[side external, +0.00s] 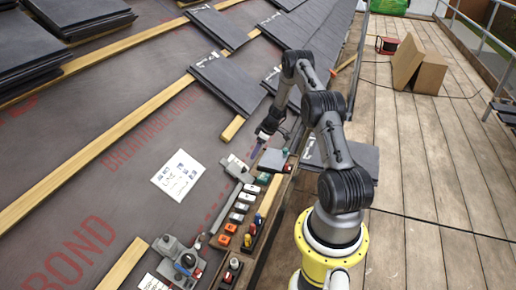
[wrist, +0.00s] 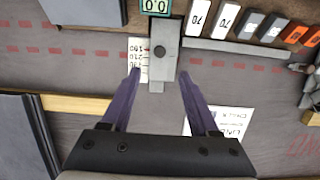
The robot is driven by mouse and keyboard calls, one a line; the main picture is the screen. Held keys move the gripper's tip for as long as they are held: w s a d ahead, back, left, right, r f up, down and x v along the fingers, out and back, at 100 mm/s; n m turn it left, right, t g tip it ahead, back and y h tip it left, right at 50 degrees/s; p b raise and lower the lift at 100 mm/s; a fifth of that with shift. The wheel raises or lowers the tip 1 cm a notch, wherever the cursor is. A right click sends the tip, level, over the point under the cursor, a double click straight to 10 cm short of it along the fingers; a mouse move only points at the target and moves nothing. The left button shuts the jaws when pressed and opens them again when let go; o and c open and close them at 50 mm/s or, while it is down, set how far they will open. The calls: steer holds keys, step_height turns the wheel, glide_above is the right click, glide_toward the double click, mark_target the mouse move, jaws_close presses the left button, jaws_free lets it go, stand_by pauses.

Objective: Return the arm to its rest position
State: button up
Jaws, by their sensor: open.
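My gripper (wrist: 158,92) shows in the wrist view with its two purple fingers spread wide apart and nothing held between them. Beyond the fingertips is a grey device (wrist: 164,45) with a flat bar, beside a small printed scale and a green display. In the side external view my gripper (side external: 258,148) hangs at the end of my bent arm, above the tool area at the roof's edge. Its fingertips are small there. The grey device (side external: 238,168) is just left of and below it.
Grey tiles (side external: 228,83) lie in stacks on the membrane roof with wooden battens (side external: 100,140). A white printed sheet (side external: 178,176) lies at left. Small labelled blocks (side external: 238,207) line the roof edge. A cardboard box (side external: 420,68) stands on the plank walkway (side external: 420,160), which is largely clear.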

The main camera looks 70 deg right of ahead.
steer(key=shift+v, duration=0.85)
